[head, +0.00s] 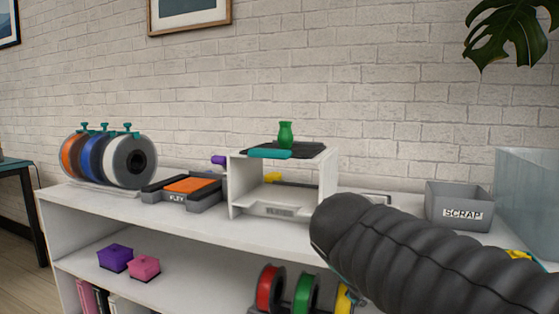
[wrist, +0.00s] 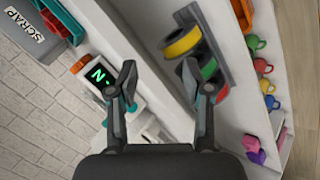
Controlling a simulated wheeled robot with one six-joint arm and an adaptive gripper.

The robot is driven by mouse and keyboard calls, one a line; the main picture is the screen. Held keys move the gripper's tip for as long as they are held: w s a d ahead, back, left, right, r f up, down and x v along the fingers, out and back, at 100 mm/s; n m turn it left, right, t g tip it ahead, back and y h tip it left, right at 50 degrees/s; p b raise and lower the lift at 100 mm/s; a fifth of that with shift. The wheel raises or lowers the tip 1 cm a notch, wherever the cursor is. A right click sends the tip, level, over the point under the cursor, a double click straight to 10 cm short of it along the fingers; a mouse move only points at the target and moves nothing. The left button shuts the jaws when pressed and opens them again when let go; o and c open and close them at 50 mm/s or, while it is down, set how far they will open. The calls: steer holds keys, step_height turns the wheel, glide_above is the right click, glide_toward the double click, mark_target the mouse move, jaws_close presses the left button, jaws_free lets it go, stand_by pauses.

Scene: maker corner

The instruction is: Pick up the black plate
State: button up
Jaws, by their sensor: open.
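In the head view a flat black plate (head: 309,150) with a teal front tab (head: 269,153) lies on top of a white open-fronted frame (head: 235,187). A small green vase (head: 286,134) stands on or just behind the plate. I cannot make out the plate in the wrist view. My gripper (wrist: 160,77) is open, with nothing between its fingers, over the shelf unit. In the head view my dark arm covers the right front of the shelf, and the gripper itself does not show.
A grey SCRAP bin (head: 459,207) and a clear box (head: 526,190) stand at the right. A FLEX tray (head: 157,188) with an orange pad and a spool rack (head: 133,163) stand left of the frame. More spools (head: 305,291) sit on the lower shelf.

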steer(key=w+a+r+n+t+h+b, duration=0.2)
steer(key=w+a+r+n+t, duration=0.2)
steer(key=w+a+r, duration=0.65)
steer(key=n+t+h+b, duration=0.2)
steer(key=t, duration=0.3)
glide_toward(267, 152)
steer(key=x, duration=0.7)
steer(key=shift+d+r, duration=0.1)
steer(key=shift+w+a+f+p+x, duration=0.1)
steer(key=shift+f+p+x, duration=0.1)
steer(key=shift+x, duration=0.8)
steer(key=shift+w+a+f+p+x, duration=0.1)
steer(key=shift+a+f+x, duration=0.05)
steer(key=shift+x, duration=0.9)
steer(key=shift+a+f+p+x, duration=0.1)
steer(key=shift+f+p+x, duration=0.1)
steer(key=shift+x, duration=0.8)
steer(key=shift+y, duration=0.3)
jaws_close()
